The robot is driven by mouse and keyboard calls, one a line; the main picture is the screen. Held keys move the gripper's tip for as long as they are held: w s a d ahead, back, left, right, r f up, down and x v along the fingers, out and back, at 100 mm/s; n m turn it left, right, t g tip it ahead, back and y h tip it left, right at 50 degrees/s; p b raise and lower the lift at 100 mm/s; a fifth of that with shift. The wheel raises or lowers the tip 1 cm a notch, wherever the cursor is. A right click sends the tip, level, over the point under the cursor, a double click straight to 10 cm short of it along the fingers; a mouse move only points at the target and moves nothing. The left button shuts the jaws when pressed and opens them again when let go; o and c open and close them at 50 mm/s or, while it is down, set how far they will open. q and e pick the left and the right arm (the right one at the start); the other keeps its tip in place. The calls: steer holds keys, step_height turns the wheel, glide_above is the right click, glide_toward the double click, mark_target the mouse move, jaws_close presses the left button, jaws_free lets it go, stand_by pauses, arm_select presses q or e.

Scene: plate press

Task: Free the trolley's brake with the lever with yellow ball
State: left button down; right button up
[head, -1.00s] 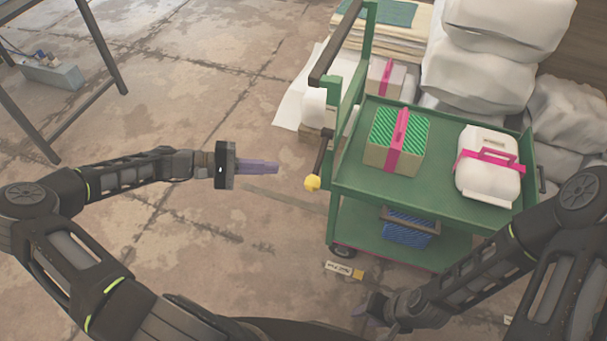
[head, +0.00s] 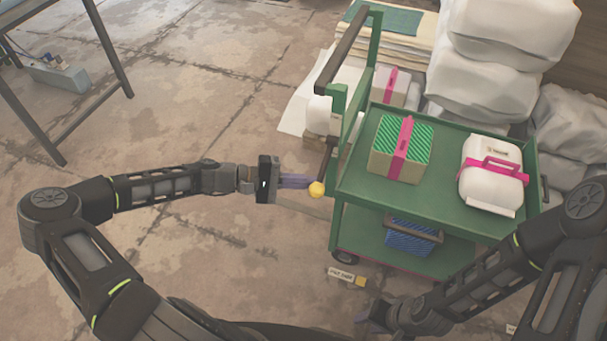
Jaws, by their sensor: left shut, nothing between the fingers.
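The green trolley (head: 362,205) stands right of centre. Its brake lever ends in a yellow ball (head: 316,189) at the trolley's left side, and the dark lever arm (head: 327,163) rises from the ball toward the frame. My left gripper (head: 305,182) is shut and empty. Its purple fingertips are at the ball's left side, touching it or very close; I cannot tell which. My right gripper (head: 366,318) is low in the view near the floor, in front of the trolley, and its jaws are partly hidden by the arm.
A green-striped box (head: 398,165) and a white case (head: 488,180) lie on the trolley's top, a blue bundle (head: 408,238) below. Wrapped white sacks (head: 490,95) are stacked behind. A dark table frame (head: 110,60) stands at left. The floor between is clear.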

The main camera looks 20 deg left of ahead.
arm_select(q)
steer(key=shift+s+r, duration=0.1)
steer(key=shift+s, duration=0.2)
steer(key=shift+r, duration=0.1)
step_height(320, 180, up, 12)
steer(key=s+n+g+y+p, duration=0.1)
steer(key=n+g+p, duration=0.4)
steer(key=p, duration=0.9)
steer(key=shift+s+n+g+y+p, duration=0.3)
steer(key=shift+n+y+p, duration=0.15)
steer(key=shift+n, duration=0.55)
steer(key=shift+w, duration=0.1)
